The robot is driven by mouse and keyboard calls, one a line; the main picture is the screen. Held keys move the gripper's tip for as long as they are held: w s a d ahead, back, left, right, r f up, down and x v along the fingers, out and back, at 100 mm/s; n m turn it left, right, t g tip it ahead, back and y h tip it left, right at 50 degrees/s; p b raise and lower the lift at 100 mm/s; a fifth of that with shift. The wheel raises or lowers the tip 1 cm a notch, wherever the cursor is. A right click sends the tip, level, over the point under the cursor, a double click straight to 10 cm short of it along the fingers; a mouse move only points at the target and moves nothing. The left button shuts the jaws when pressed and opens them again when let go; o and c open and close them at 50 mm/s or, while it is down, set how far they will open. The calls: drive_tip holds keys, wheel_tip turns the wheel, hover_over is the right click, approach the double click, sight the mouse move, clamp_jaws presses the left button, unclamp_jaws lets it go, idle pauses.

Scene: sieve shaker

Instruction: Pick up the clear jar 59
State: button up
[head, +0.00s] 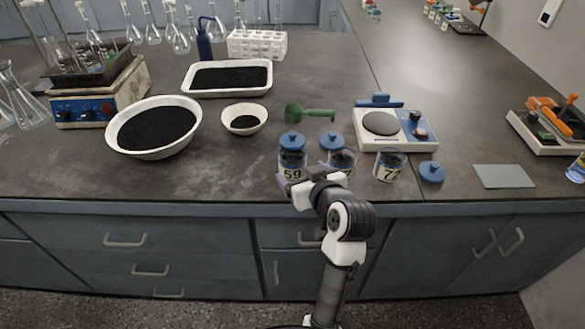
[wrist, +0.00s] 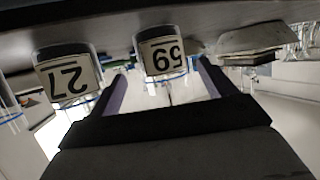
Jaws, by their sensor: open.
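The clear jar 59 (head: 292,166) stands upright near the front edge of the counter, with dark contents and a white number label. A blue lid (head: 292,141) shows at its top or just behind it; I cannot tell which. In the wrist view, which is upside down, jar 59 (wrist: 163,56) appears between the fingertips. My gripper (head: 305,180) is open in front of the jar, with its fingers not closed on it. It also shows in the wrist view (wrist: 163,88). My gripper and arm hide part of the neighbouring jar (head: 343,160), labelled 27 in the wrist view (wrist: 68,78).
Jar 77 (head: 390,166) and a loose blue lid (head: 432,172) stand farther right. Another blue lid (head: 331,140) lies behind jar 27. A green scoop (head: 310,113), a small bowl (head: 244,119) and a balance (head: 397,130) are behind. The counter left of jar 59 is clear.

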drive_tip(key=p+x, duration=0.1)
drive_tip(key=x, duration=0.5)
drive_tip(key=shift+w+a+f, duration=0.15)
drive_tip(key=shift+w+a, duration=0.05)
drive_tip(key=shift+w, duration=0.05)
drive_tip(key=c, duration=1.2)
